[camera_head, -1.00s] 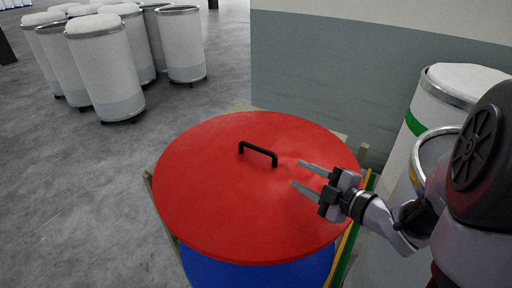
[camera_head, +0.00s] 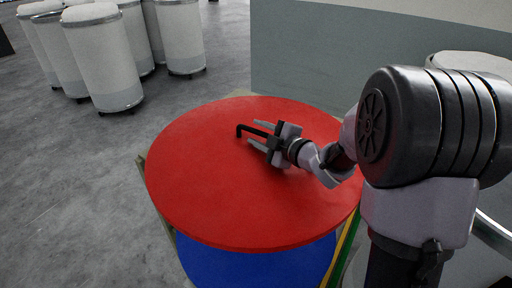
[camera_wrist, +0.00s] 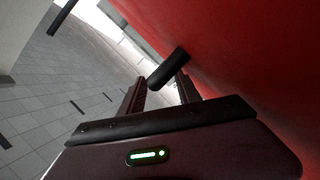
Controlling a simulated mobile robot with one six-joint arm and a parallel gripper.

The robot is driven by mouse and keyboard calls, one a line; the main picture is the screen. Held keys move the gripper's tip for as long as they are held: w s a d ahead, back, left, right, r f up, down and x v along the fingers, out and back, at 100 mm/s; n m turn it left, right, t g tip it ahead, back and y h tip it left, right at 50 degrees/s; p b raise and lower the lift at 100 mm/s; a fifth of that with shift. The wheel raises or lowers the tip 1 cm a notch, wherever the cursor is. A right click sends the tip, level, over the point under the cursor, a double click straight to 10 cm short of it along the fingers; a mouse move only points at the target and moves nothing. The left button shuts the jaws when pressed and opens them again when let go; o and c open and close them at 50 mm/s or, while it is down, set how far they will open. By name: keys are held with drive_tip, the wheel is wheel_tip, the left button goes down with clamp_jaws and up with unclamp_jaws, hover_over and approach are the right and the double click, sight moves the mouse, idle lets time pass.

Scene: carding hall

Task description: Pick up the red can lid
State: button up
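The round red can lid (camera_head: 220,200) lies on top of a blue can (camera_head: 255,262). Its black bar handle (camera_head: 245,129) stands near the middle of the lid. My gripper (camera_head: 257,133) is at the handle, with its fingers pointing left and apart. In the wrist view the handle (camera_wrist: 168,70) shows between the two open fingers (camera_wrist: 160,90), and the red lid (camera_wrist: 240,60) fills the right side. Part of the handle is hidden behind my gripper in the head view. I cannot tell whether a finger touches it.
White cans (camera_head: 103,60) stand in a group on the grey floor (camera_head: 70,200) at upper left. Green and yellow strips (camera_head: 343,250) run beside the blue can. Floor to the left is clear.

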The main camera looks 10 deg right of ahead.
clamp_jaws()
idle(1.4)
